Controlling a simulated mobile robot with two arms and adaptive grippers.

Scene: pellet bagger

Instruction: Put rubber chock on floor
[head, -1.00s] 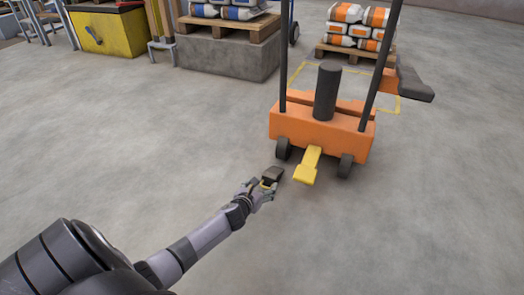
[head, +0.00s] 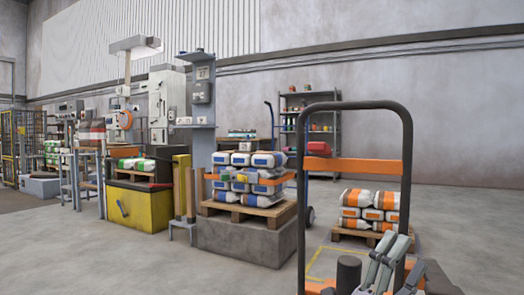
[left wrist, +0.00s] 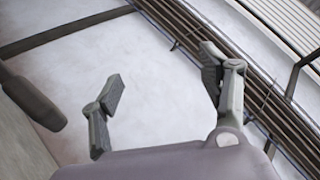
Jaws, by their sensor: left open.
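The rubber chock does not show in either view now, and the floor at the foot of the orange truck is out of frame. My left gripper (head: 388,258) shows at the lower right of the head view, in front of the orange truck with the black tube frame (head: 301,215). In the left wrist view my left gripper (left wrist: 165,78) has its two fingers wide apart with nothing between them. My right gripper is not in view.
A pallet of white and blue bags (head: 245,172) stands on a concrete block (head: 240,240). A pallet of orange and white bags (head: 370,210) is behind the truck. A yellow bin (head: 135,208) stands at left. The floor at front left is clear.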

